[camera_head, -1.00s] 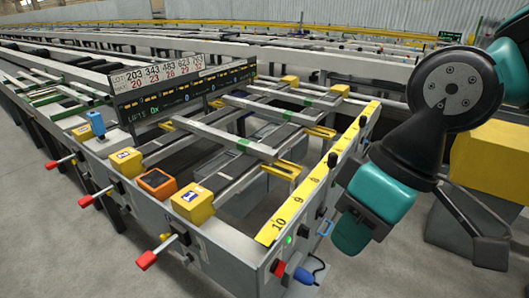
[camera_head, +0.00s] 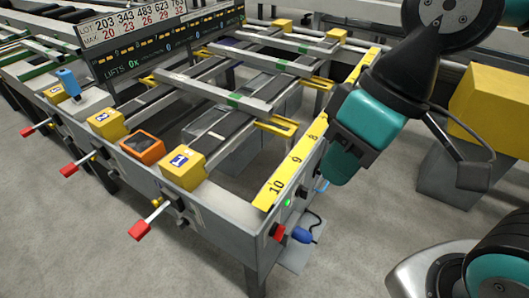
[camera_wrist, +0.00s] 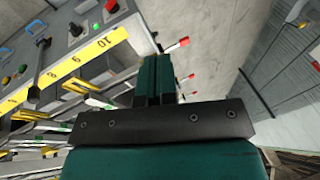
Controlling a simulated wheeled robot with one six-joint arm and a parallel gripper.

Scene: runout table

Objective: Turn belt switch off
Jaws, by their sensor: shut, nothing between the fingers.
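My gripper (camera_head: 340,172) hangs at the right side of the table's near corner in the head view. In the wrist view, its two green fingers (camera_wrist: 160,72) are together and hold nothing. On the table's end panel, near the yellow scale's 10 mark, are a red knob (camera_head: 277,232) and a lit green lamp (camera_head: 287,203). The wrist view shows the side panel with a red control (camera_wrist: 110,7), a green button (camera_wrist: 22,68) and a dark lever (camera_wrist: 40,66). None carries a readable label, so I cannot tell which is the belt switch. My gripper appears apart from them.
The yellow numbered scale (camera_head: 290,172) runs along the table's right edge. Red-handled levers (camera_head: 140,229) stick out from the front. A blue plug (camera_head: 302,235) with a cable hangs at the corner. A yellow block (camera_head: 490,100) stands at the right. The floor between is clear.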

